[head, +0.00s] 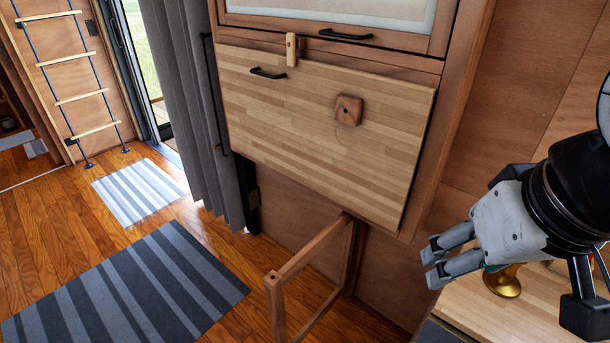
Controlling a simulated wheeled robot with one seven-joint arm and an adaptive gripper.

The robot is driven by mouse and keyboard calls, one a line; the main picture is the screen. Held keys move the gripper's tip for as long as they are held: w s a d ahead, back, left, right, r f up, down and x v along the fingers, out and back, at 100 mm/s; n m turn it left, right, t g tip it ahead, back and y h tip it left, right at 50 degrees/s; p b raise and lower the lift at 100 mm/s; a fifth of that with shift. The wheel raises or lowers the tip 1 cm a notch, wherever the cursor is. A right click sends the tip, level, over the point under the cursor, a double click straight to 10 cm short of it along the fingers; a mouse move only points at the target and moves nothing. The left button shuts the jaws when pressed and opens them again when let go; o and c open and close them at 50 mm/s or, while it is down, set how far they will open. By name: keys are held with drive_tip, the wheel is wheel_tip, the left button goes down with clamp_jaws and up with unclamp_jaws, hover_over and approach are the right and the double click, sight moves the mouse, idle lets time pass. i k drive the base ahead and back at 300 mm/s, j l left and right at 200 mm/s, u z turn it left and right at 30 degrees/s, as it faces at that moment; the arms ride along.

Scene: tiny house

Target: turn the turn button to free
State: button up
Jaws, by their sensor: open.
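The turn button (292,49) is a small light wooden bar at the top edge of a fold-up wooden panel (285,105). It stands upright, and its lower end overlaps the panel's top edge. The panel lies flat against the wall cabinet and has a black handle (268,73) just below and left of the button. A square brown wooden block (348,110) with a dark centre sits on the panel's right half. My gripper (430,264) is at the lower right, apart from the panel and empty. Its two fingers point left with a gap between them.
A wooden leg frame (310,258) juts out below the panel. A counter (480,316) with a brass object (503,283) lies beneath my gripper. A grey curtain (190,90) hangs at left. Floor with striped rugs (125,290) is open at lower left.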

sight(291, 37)
drive_tip(key=i+j, duration=0.2)
drive_tip(key=j, duration=0.25)
drive_tip(key=i+j, duration=0.25)
drive_tip(key=i, duration=0.15)
drive_tip(key=i+j+u, duration=0.1)
drive_tip(key=i+j, duration=0.2)
drive_tip(key=i, duration=0.1)
